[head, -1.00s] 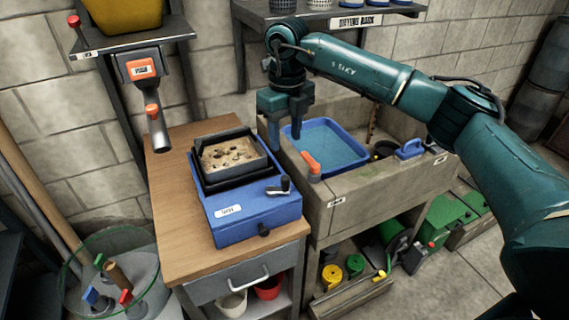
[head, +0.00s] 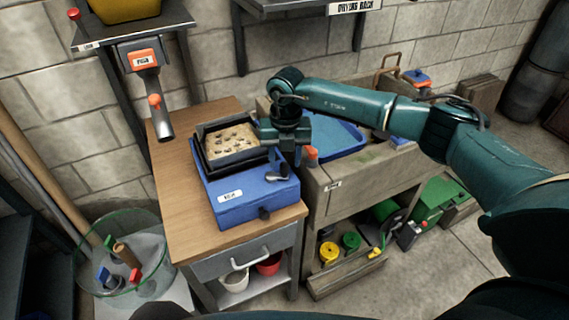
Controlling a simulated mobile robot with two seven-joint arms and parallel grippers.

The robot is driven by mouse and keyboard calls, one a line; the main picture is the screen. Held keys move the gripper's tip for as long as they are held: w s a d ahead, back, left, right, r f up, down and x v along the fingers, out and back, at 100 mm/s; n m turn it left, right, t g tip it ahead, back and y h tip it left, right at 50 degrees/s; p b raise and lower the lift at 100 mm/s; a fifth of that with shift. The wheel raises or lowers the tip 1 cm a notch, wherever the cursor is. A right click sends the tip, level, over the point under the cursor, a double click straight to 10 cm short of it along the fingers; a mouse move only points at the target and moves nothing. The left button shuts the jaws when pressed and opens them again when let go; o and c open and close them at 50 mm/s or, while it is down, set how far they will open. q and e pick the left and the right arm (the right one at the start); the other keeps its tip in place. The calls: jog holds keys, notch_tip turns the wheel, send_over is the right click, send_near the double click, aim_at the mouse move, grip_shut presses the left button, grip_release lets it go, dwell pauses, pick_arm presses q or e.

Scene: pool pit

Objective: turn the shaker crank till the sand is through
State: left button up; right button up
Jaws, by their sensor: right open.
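The blue shaker (head: 245,196) stands on the wooden top of a small cabinet. Its black-framed sieve tray holds tan sand with dark lumps (head: 231,143). The black crank (head: 279,173) sits on the shaker's top at the right side. My right gripper (head: 284,156) is open and points down just above and behind the crank. I cannot tell whether a finger touches the crank. My left gripper is not in view.
A stone sink with a blue tray (head: 338,139) stands right of the cabinet, with an orange-handled tool (head: 311,156) at its near left. A glass bin (head: 122,255) holds tools. The cabinet's front top (head: 190,238) is bare.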

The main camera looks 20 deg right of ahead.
aim_at(285, 164)
jog(key=shift+f, duration=1.65)
grip_shut()
